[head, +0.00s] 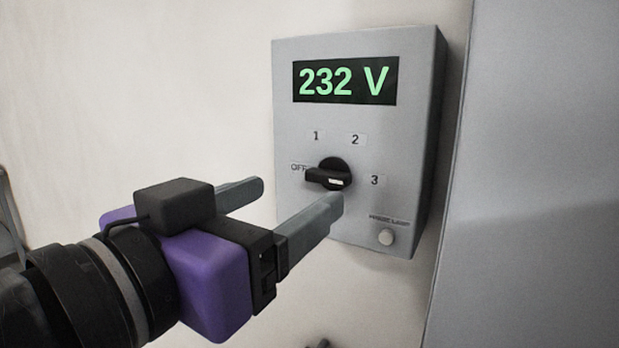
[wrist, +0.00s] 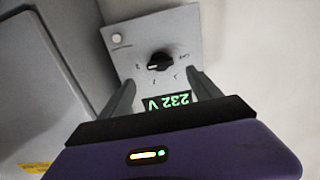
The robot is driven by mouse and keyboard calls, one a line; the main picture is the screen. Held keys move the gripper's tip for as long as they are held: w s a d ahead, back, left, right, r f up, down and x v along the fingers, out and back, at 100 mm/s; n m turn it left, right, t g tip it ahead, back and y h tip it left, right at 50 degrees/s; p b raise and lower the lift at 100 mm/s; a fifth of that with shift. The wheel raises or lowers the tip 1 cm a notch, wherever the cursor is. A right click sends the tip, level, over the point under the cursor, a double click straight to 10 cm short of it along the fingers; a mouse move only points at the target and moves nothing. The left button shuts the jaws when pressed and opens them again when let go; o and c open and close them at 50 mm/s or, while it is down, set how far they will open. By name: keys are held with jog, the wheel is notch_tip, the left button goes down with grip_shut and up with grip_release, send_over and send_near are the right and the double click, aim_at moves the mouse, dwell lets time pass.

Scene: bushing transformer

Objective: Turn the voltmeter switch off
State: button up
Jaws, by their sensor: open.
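The voltmeter (head: 288,225) is a grey wall box with a lit green display (head: 344,82) reading "232 V". Its black rotary switch (head: 328,175) is ringed by the labels OFF, 1, 2 and 3. The switch handle lies roughly level, along the line between OFF and 3, with its white mark on the half toward 3. My gripper (head: 297,196) is open and empty, in front of the lower panel. In the wrist view, the switch (wrist: 159,62) appears upside down, beyond and between the spread fingers (wrist: 163,84). Whether a finger touches it is unclear.
A large grey cabinet (head: 540,190) stands to the right of the voltmeter. The pale wall (head: 140,90) to the left is bare.

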aim_at(324, 176)
jog(key=p+x, duration=0.1)
jog(key=x, duration=0.6)
jog(key=shift+w, duration=0.2)
jog(key=c, duration=1.4)
jog(key=shift+p, duration=0.3)
